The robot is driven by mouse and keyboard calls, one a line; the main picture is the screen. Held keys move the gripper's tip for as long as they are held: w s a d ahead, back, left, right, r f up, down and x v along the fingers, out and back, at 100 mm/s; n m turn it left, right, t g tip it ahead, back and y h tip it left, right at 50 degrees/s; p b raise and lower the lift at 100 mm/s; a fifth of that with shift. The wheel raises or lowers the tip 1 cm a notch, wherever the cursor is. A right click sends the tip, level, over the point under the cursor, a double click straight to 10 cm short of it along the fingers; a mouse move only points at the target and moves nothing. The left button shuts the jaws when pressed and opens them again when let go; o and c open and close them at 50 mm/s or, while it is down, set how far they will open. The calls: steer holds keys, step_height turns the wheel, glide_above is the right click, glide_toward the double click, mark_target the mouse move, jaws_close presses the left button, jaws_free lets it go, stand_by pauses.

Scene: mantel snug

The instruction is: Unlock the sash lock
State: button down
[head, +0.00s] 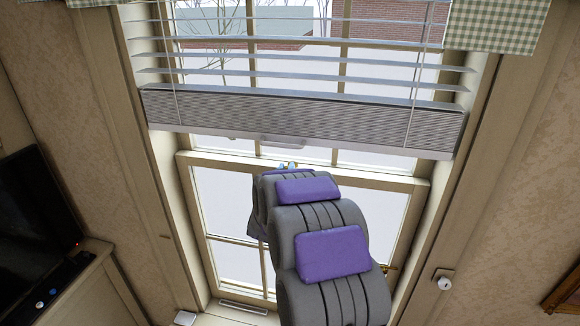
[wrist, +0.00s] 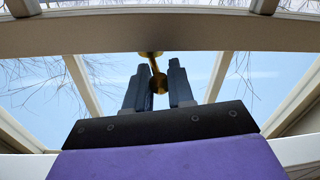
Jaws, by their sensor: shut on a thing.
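In the wrist view, the brass sash lock (wrist: 158,80) shows as a short lever with a round end, set against the window's meeting rail (wrist: 170,33). My gripper (wrist: 159,84) has its two dark fingers on either side of the lever, shut on it. In the head view, my gripper (head: 287,166) reaches the meeting rail near the middle of the window. There the sash lock is hidden behind my arm and gripper.
A white blind (head: 300,122) hangs across the upper window, its bottom bar just above the meeting rail. A black television (head: 35,225) stands at left on a cabinet. A white knob (head: 444,283) is on the right wall. The lower panes are partly covered by my arm.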

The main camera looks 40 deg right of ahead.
mark_target(277, 166)
steer(key=shift+w+a+r+m+g+h+p, duration=0.15)
steer(key=shift+w+m+g+h+p, duration=0.6)
steer(key=shift+m+g+p, duration=0.75)
steer(key=shift+w+a+f+m+g+h+p, duration=0.15)
steer(key=shift+w+m+g+h+p, duration=0.3)
steer(key=shift+m+g+h+p, duration=1)
steer(key=shift+w+a+r+m+g+h+p, duration=0.25)
steer(key=shift+w+m+g+p, duration=0.45)
steer(key=shift+g+p, duration=1.4)
steer(key=shift+d+f+m+g, duration=0.1)
steer(key=shift+m+g, duration=0.15)
steer(key=shift+g, duration=0.2)
steer(key=c, duration=1.1)
jaws_free()
steer(key=shift+f, duration=0.1)
steer(key=shift+o, duration=0.4)
steer(key=shift+s, duration=0.1)
steer(key=shift+s+f+t, duration=0.1)
steer(key=shift+t, duration=0.3)
